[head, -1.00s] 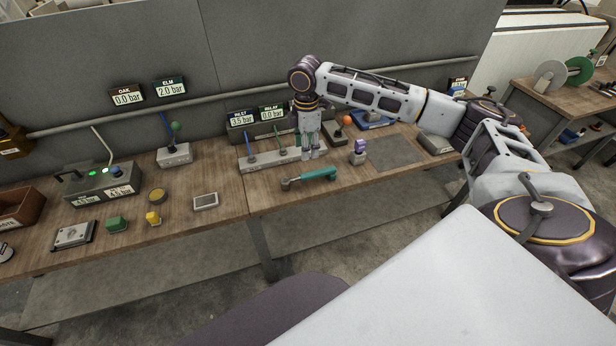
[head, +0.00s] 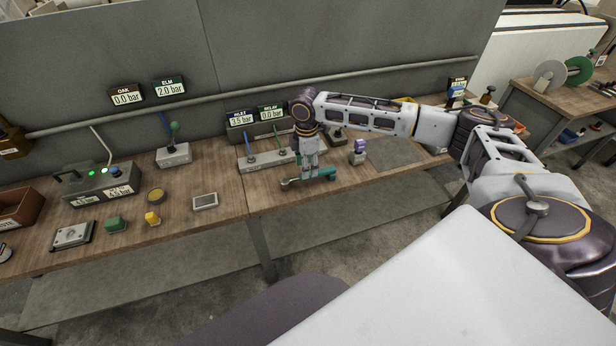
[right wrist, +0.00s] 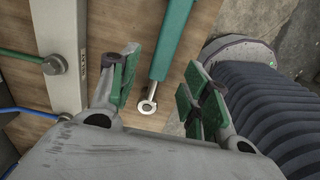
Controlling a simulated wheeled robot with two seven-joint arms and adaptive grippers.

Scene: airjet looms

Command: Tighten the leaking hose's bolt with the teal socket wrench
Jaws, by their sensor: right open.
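The teal socket wrench (head: 328,174) lies on the bench with its grey head to the left. My right gripper (head: 310,175) is low over its handle, open. In the right wrist view, the wrench (right wrist: 172,40) shows between the green-padded fingers of my gripper (right wrist: 163,88), with its small ring end near the palm. I see no clear contact. A pale manifold bar (head: 256,163) behind it carries a blue hose (head: 249,146) and a green hose (head: 278,139). The bar (right wrist: 62,45) also shows in the right wrist view. No leak can be made out. My left gripper is not in view.
Displays read INLET 3.5 bar (head: 241,119), RELAY 0.0 bar (head: 271,114), OAK 0.0 bar (head: 126,96) and ELM 2.0 bar (head: 170,88). A purple-topped part (head: 359,151) stands right of the wrench. A grey mat (head: 392,154) lies beyond it. The bench front near the wrench is clear.

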